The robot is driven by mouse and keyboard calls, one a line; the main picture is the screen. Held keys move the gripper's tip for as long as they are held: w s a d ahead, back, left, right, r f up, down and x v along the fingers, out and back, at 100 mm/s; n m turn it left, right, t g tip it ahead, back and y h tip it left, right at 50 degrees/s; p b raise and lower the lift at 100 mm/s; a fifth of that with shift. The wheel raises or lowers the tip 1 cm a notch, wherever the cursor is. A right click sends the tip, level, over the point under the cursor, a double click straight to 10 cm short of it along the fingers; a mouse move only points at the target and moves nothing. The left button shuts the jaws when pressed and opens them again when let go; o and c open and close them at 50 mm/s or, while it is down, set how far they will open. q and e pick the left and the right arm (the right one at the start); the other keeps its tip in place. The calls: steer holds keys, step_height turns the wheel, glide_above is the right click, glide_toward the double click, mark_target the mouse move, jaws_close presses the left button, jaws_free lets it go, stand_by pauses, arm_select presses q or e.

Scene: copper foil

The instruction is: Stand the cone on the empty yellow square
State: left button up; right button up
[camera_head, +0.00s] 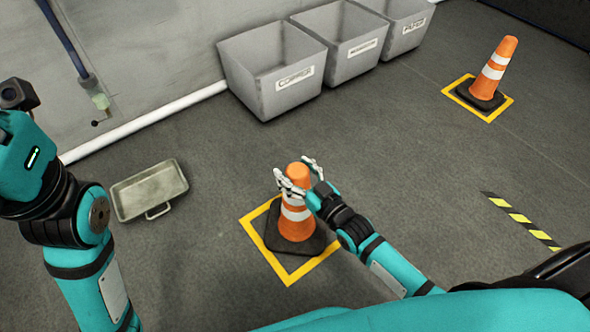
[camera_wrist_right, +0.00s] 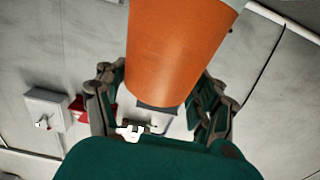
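An orange cone (camera_head: 297,222) with white bands and a dark base stands upright inside a yellow square (camera_head: 256,248) on the floor, in front of me. My right gripper (camera_head: 299,174) is at the cone's top, with its fingers spread on either side. In the right wrist view the cone's orange body (camera_wrist_right: 178,50) lies between the fingers, with small gaps visible beside it. A second cone (camera_head: 494,70) stands on another yellow square (camera_head: 484,118) at the far right. No empty yellow square shows. My left arm is at the left edge; its gripper fingers are out of view.
Several grey bins (camera_head: 240,85) line the wall at the back, the nearest labelled COPPER. A shallow metal tray (camera_head: 128,203) lies on the floor at left. A yellow-black floor strip (camera_head: 520,218) is at right. The floor between the two squares is clear.

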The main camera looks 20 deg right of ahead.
steer(key=o, duration=0.3)
